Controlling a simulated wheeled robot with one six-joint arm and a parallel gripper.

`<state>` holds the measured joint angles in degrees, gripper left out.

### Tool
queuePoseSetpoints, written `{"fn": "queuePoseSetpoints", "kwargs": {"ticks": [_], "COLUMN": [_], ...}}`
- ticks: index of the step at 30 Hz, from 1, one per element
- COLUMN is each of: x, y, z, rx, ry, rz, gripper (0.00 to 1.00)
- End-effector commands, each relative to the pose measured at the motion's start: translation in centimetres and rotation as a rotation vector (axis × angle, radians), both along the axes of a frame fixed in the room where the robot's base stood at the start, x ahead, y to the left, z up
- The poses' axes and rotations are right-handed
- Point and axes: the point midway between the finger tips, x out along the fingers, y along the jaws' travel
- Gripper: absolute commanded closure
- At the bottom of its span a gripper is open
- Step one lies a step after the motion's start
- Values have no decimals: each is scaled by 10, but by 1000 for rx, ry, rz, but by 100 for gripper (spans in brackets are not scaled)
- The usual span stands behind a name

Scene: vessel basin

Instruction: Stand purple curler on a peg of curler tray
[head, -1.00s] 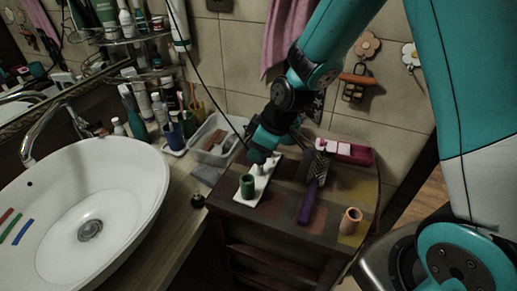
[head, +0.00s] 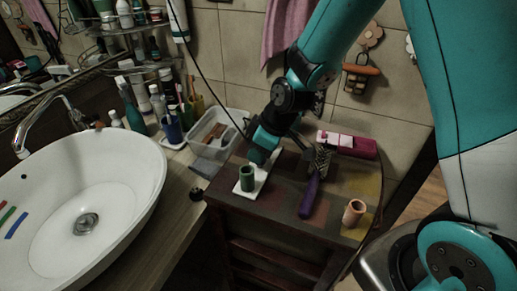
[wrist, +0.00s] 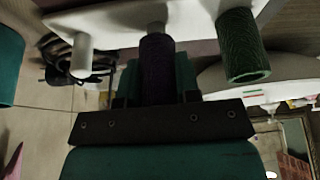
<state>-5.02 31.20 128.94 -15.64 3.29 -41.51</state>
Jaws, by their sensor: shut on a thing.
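The purple curler (wrist: 157,72) is dark and held between the fingers of my gripper (wrist: 157,85) in the wrist view. Its far end meets the middle white peg (wrist: 154,27) of the curler tray (wrist: 110,20); I cannot tell how far it is around the peg. A bare peg (wrist: 82,55) stands to the left, and a green curler (wrist: 241,46) is on the peg to the right. In the head view, my gripper (head: 259,160) points down over the white tray (head: 262,181), just behind the green curler (head: 247,178). The purple curler is hidden there.
A hairbrush with a purple handle (head: 309,197) lies right of the tray. A peach curler (head: 353,212) stands near the cabinet's front right. A magenta and pink item (head: 358,147) lies at the back. A clear bin (head: 217,131) and the sink (head: 85,190) are to the left.

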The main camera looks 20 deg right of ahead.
Motion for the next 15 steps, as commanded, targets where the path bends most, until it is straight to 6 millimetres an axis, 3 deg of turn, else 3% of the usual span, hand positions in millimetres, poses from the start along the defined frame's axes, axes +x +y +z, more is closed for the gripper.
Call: {"fn": "queuePoseSetpoints", "kwargs": {"ticks": [15], "x": [0], "y": [0], "z": [-13], "rx": [0], "ry": [0], "rz": [0], "gripper": [91]}}
